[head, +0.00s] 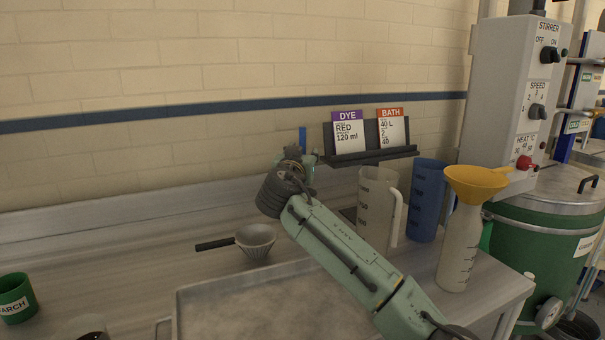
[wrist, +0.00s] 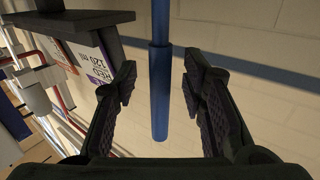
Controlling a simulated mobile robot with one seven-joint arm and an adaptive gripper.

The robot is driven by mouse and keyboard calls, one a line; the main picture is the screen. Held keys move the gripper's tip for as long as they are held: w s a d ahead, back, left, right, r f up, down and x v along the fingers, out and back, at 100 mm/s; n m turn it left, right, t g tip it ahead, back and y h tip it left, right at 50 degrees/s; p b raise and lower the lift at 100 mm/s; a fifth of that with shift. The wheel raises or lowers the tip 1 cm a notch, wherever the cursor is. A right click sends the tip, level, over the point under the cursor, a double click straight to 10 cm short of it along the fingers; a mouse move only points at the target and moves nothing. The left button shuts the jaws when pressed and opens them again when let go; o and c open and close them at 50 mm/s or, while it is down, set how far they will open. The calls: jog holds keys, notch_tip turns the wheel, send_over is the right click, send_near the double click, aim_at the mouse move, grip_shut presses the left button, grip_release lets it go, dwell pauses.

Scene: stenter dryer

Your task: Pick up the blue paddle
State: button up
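The blue paddle shows in the wrist view as a straight blue shaft (wrist: 160,85) with a thicker grip section, running down from the top edge. It lies between the two dark fingers of my gripper (wrist: 158,88). The fingers are open, with a visible gap on each side of the shaft. In the head view only a short blue end of the paddle (head: 302,138) shows above my gripper (head: 298,158). The rest of the paddle is hidden behind my arm there.
A black card holder (head: 375,157) stands close to the right of my gripper. A grey jug (head: 374,205), a blue jug (head: 425,200) and a bottle with a yellow funnel (head: 460,235) stand right. A strainer (head: 256,240) and a metal tray (head: 205,300) are nearby.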

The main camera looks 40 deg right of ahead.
jog(key=shift+c, duration=0.4)
grip_shut()
